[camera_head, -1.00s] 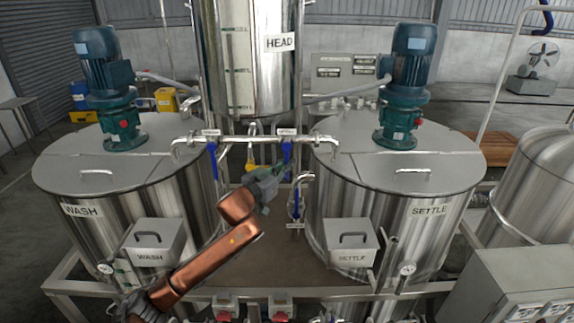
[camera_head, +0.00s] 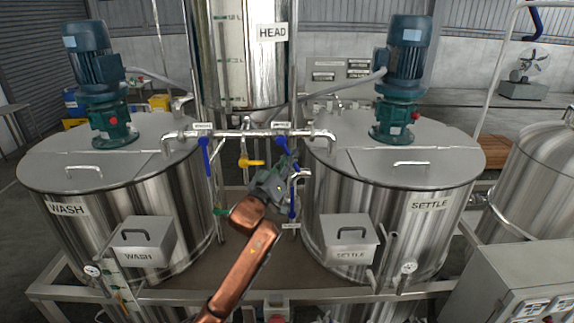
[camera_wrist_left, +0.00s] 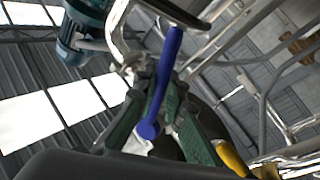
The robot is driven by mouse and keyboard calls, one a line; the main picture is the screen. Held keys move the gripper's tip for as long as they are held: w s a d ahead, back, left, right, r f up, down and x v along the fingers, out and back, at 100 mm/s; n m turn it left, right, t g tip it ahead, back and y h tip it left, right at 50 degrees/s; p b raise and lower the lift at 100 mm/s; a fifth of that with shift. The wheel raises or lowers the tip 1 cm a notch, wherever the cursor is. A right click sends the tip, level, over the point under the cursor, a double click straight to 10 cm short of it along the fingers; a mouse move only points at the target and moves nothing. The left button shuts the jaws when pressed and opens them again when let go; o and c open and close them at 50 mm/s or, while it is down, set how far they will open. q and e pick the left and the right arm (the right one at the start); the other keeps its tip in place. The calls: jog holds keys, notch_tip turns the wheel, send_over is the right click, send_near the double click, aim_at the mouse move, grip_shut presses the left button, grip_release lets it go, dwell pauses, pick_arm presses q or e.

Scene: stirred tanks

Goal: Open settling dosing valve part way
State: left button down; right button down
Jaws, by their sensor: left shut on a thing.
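The settling dosing valve is on the pipe under the HEAD tank, on the SETTLE side. Its blue lever (camera_head: 282,144) slants down from the pipe, and its lower part is hidden by my gripper. My left gripper (camera_head: 284,166) reaches up to it from below and is shut on the lever. In the left wrist view the long blue lever (camera_wrist_left: 162,85) runs between the green fingers (camera_wrist_left: 158,112). The SETTLE tank (camera_head: 405,225) stands to the right. My right gripper is not in view.
A second blue lever (camera_head: 205,150) hangs at the WASH end of the pipe, and a yellow lever (camera_head: 251,163) sits between them. Another blue-handled valve (camera_head: 293,208) is just below my gripper. The WASH tank (camera_head: 165,225) stands left and the HEAD tank (camera_head: 240,75) above.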

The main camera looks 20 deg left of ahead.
pick_arm(q)
jog(key=shift+w+d+r+n+t+y+b, duration=0.2)
jog(key=shift+d+n+t+y+b, duration=0.25)
jog(key=shift+n+t, duration=0.4)
jog(key=shift+r+n, duration=0.15)
jog(key=shift+n, duration=0.1)
jog(key=c, duration=2)
grip_release()
jog(key=shift+s, duration=0.1)
jog(key=v, duration=1.2)
jog(key=shift+r, duration=0.15)
